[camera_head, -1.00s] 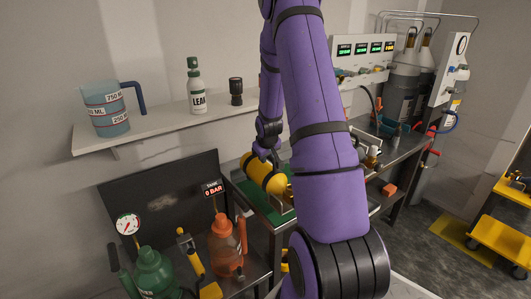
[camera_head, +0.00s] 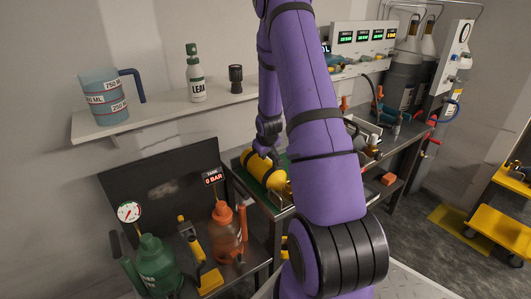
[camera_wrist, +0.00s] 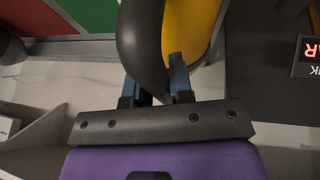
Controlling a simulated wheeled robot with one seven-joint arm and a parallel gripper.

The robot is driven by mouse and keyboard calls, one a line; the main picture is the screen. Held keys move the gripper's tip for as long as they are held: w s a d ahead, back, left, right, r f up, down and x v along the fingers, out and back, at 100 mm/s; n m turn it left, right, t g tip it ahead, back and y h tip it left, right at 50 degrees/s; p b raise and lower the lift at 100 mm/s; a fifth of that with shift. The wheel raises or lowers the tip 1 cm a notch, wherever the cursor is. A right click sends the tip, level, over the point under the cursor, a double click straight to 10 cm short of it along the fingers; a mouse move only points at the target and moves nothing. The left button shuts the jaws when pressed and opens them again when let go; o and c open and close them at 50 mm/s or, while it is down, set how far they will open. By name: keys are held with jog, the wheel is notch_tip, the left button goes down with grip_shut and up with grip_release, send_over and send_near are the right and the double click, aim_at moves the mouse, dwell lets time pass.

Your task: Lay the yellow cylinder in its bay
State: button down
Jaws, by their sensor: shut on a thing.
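The yellow cylinder (camera_head: 262,170) lies tilted over the green-floored tray area (camera_head: 252,187) on the bench; I cannot tell whether it touches the floor. In the wrist view my gripper's blue fingertips (camera_wrist: 160,80) are shut on the cylinder's dark curved end part, with the yellow body (camera_wrist: 190,25) beyond. The right part of the tray area is hidden behind my arm. I cannot make out the borders of its bay.
An orange bottle (camera_head: 227,235), a green tank (camera_head: 156,265) and a yellow-handled tool (camera_head: 208,280) stand on the lower left bench. A dark panel (camera_head: 165,185) rises behind them. The wall shelf (camera_head: 160,115) holds a jug (camera_head: 104,96) and a LEAK bottle (camera_head: 196,82).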

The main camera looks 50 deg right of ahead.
jog(key=shift+f, duration=0.3)
dwell(0.9)
jog(key=c, duration=0.9)
grip_release()
jog(key=shift+s+f, duration=0.1)
jog(key=shift+f, duration=0.05)
jog(key=v, duration=1.1)
